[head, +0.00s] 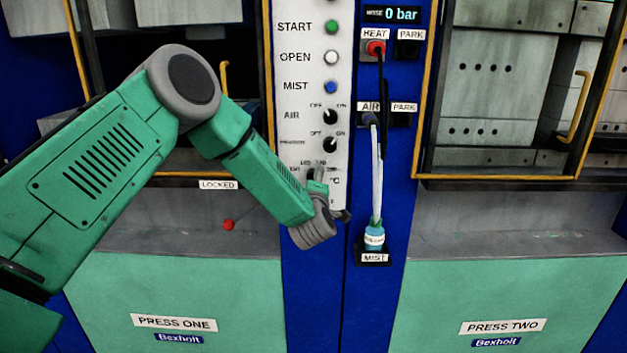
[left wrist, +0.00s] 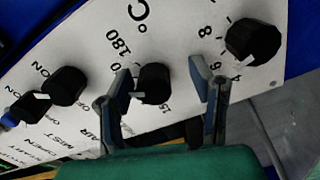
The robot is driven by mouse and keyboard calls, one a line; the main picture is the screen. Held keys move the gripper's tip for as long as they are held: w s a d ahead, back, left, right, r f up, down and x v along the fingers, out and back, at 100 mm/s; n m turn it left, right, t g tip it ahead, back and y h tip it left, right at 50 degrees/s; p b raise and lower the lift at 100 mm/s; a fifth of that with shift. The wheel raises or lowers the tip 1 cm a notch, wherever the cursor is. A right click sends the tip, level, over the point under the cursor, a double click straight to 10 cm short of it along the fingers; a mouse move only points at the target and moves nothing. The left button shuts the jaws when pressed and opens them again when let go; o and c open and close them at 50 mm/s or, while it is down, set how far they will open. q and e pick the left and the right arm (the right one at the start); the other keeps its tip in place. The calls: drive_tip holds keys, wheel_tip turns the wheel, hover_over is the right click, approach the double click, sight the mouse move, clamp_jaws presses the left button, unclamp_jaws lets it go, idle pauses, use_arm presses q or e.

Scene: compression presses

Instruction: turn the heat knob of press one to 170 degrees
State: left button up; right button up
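The heat knob (left wrist: 152,84) is a black dial on a white panel, beside the "°C" print and the 180 and a partly covered 15- mark. A pale pointer mark shows on its lower left side. My left gripper (left wrist: 160,82) is open, with one finger on each side of this knob. A gap shows between the knob and the right finger; the left finger is closer, and I cannot tell if it touches. In the head view my left gripper (head: 318,178) is at the lower end of the control panel (head: 309,100) and largely hides the knob there. My right gripper is not in view.
Another black knob (left wrist: 255,42) with small numbers sits right of the heat knob in the wrist view. Two black switches, including this one (left wrist: 64,86), lie to the left. In the head view, hoses and the MIST connector (head: 374,237) are right of the panel.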

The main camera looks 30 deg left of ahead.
use_arm(q)
drive_tip(key=shift+w+r, duration=0.1)
drive_tip(key=shift+r, duration=0.1)
drive_tip(key=v, duration=1.2)
drive_tip(key=shift+f, duration=0.15)
